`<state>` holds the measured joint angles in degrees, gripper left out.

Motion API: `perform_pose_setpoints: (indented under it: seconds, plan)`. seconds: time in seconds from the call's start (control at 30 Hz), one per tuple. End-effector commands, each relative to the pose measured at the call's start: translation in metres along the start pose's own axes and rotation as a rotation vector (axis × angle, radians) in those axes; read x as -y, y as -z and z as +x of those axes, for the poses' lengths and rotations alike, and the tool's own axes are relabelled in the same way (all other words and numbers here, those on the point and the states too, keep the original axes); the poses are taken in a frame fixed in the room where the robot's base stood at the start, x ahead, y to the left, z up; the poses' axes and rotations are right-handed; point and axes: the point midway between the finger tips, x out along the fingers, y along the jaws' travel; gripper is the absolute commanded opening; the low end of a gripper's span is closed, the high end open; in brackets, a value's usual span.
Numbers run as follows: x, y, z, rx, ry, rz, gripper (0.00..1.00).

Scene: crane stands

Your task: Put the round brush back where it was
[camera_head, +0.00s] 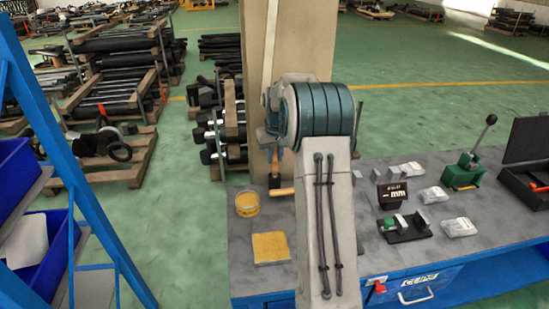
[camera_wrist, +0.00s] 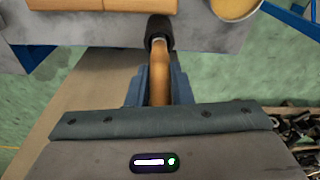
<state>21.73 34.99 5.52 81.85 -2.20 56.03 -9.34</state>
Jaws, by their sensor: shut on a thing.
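My gripper (camera_head: 271,148) is at the far edge of the workbench, left of my raised arm. In the wrist view, its jaws (camera_wrist: 159,88) are shut on the wooden handle of the round brush (camera_wrist: 159,72). The black end of the brush points away from my gripper, toward the bench edge. In the head view, the brush (camera_head: 275,181) hangs roughly upright with its dark end down. I cannot tell whether its tip touches anything. The brush's upper handle is partly hidden by my gripper.
The grey workbench (camera_head: 240,262) holds a round yellow tin (camera_head: 247,203) and a yellow square block (camera_head: 270,247). A wooden piece (camera_head: 283,191) lies beside the brush, partly hidden. A green lever press (camera_head: 463,172), small parts and bags stand at right. A blue frame (camera_head: 75,180) is at left.

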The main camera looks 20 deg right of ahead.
Motion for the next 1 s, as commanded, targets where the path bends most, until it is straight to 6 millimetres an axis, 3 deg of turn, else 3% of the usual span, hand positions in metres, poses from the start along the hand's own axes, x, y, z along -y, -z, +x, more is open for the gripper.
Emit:
perform_pose_setpoints:
  seconds: [0.1,0.47,0.5,0.57,0.87,1.0]
  plan:
    - [0.000,-0.002,0.011,0.001,0.000,0.000,0.00]
    - [0.000,-0.002,0.016,-0.001,0.000,0.000,0.00]
    - [0.000,-0.002,0.016,-0.001,0.000,0.000,0.22]
    - [0.000,-0.002,0.015,-0.001,0.000,0.000,0.39]
    - [0.000,-0.002,0.014,-0.001,0.000,0.000,0.41]
    - [0.000,-0.001,0.004,-0.003,-0.001,0.000,0.41]
